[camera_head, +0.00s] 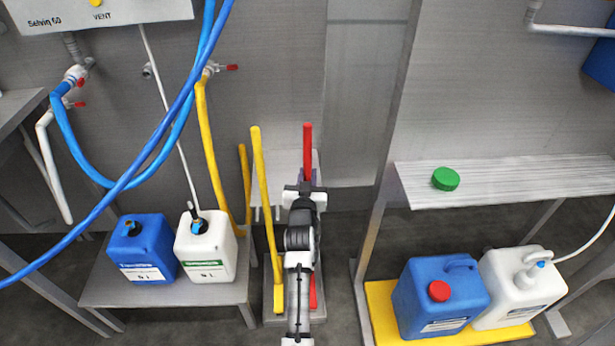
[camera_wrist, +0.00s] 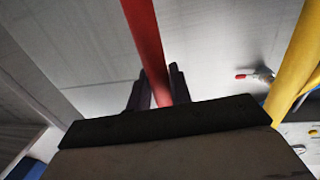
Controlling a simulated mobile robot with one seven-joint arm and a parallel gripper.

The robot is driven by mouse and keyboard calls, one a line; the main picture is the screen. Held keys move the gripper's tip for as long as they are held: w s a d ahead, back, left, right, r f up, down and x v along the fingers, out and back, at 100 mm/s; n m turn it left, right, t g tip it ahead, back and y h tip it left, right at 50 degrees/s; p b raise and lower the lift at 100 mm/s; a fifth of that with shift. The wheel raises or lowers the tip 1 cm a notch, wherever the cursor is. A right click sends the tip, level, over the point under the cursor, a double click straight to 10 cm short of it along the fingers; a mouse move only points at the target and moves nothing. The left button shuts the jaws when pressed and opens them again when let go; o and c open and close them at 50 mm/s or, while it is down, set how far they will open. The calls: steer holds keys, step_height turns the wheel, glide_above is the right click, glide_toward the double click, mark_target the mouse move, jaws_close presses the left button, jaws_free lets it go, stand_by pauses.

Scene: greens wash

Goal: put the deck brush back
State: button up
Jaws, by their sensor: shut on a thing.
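A red-handled tool (camera_head: 308,145), which I take to be the deck brush, stands upright in the middle of the head view. In the wrist view its red shaft (camera_wrist: 146,40) passes between the two dark fingers. My gripper (camera_head: 307,180) is shut on this shaft, also seen in the wrist view (camera_wrist: 155,90). A red part (camera_head: 313,293) shows low beside my arm, near the grey floor tray (camera_head: 290,319); my arm hides most of the lower tool. I cannot tell whether it rests on the tray.
A yellow-handled tool (camera_head: 263,195) stands close left, before a pale wall rack (camera_head: 284,165). A blue can (camera_head: 142,245) and white can (camera_head: 206,245) stand on a low bench at left. A yellow tray (camera_head: 380,312) holds cans at right, below a shelf (camera_head: 500,182).

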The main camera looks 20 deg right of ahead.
steer(key=shift+f, duration=0.1)
steer(key=o, duration=0.8)
steer(key=shift+o, duration=0.2)
